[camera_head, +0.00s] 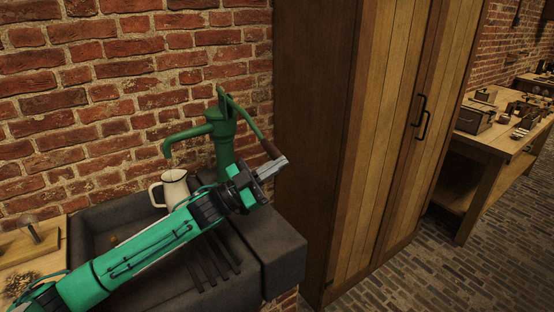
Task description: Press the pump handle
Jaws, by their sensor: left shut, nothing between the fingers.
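A green hand pump (223,135) stands at the back of a dark stone sink (278,240), against the brick wall. Its spout points left. Its long handle (244,118) slopes down to the right from the pump's top and ends in a brown grip (270,148). My left gripper (283,161) is shut and empty. Its fingertips appear right by the lower end of the brown grip; I cannot tell whether they touch it. A cream pitcher (174,187) with a dark rim stands in the sink under the spout, partly hidden by my left arm. My right gripper is not in view.
A tall wooden cabinet (370,130) stands close on the right of the sink. A wooden counter (40,243) lies at the left. A workbench (500,138) with boxes and small items stands at the far right. The brick floor between is clear.

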